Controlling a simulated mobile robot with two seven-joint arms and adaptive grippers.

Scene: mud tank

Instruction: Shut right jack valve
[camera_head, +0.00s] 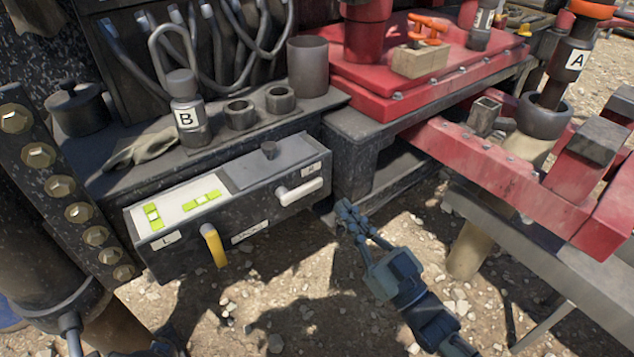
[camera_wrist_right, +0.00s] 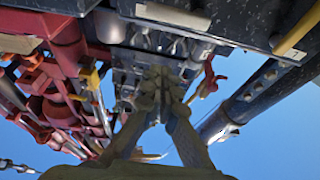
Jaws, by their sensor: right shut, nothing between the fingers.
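The dark valve box (camera_head: 285,221) sits on the front of the tank's ledge. Its right valve, by the R label, has a white handle (camera_head: 298,192) that lies sideways along the front face. Its left valve, by the L label, has a yellow handle (camera_head: 215,245) that hangs down. My right gripper (camera_head: 346,207) is shut and empty, a little right of and below the white handle, apart from it. In the right wrist view my fingers (camera_wrist_right: 160,76) are together, with the white handle (camera_wrist_right: 172,15) above them and the yellow handle (camera_wrist_right: 297,32) at upper right. My left gripper is not seen.
Two green level vials (camera_head: 203,199) lie on the box's top. A bottle marked B (camera_head: 188,118) and a grey cup (camera_head: 308,66) stand on the ledge behind. Red beams (camera_head: 500,165) lie to the right. Gravel ground is open in front of the box.

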